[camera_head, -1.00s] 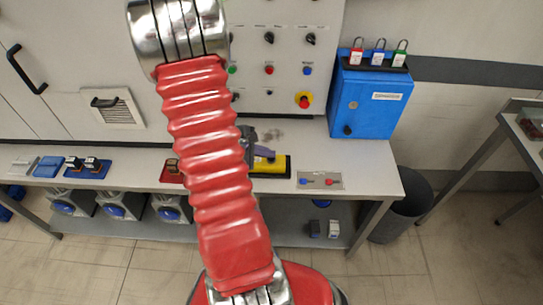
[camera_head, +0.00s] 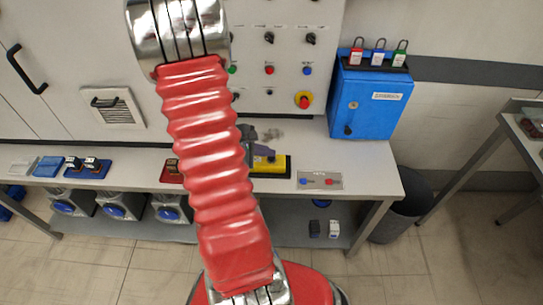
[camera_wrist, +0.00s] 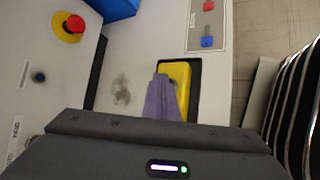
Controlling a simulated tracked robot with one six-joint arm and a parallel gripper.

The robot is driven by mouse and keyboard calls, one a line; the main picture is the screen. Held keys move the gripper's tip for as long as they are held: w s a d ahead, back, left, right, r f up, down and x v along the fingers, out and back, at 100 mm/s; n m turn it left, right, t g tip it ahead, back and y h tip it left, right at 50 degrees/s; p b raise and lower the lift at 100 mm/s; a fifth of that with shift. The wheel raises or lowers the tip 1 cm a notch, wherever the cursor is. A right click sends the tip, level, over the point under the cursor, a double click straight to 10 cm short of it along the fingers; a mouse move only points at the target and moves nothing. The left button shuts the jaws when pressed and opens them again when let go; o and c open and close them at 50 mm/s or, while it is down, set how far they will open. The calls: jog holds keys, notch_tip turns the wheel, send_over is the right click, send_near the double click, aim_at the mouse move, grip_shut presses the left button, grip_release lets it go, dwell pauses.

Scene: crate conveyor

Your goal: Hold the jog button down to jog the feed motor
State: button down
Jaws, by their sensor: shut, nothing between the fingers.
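The grey control panel (camera_head: 290,50) stands behind the bench and carries coloured buttons, knobs and a red stop button on yellow. A small dark blue button (camera_head: 269,92) sits to the left of the stop button; it also shows in the wrist view (camera_wrist: 38,77). Its label is too small to read, so I cannot tell whether it is the jog button. My gripper (camera_wrist: 160,78) is shut and empty, its purple-grey fingers apart from the panel. In the wrist view the fingers overlap a yellow object (camera_wrist: 181,72) in a black tray. My arm hides part of the panel.
The red emergency stop (camera_head: 304,100) juts from the panel. A blue box (camera_head: 370,103) with padlocks on top stands at the bench's right. A small plate (camera_head: 320,180) with a blue and a red knob lies on the bench (camera_head: 370,175). A bin (camera_head: 398,207) stands beside it.

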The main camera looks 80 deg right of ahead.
aim_at(268, 161)
jog(key=shift+r, duration=0.65)
notch_tip(268, 161, up, 5)
dwell(0.7)
dwell(0.6)
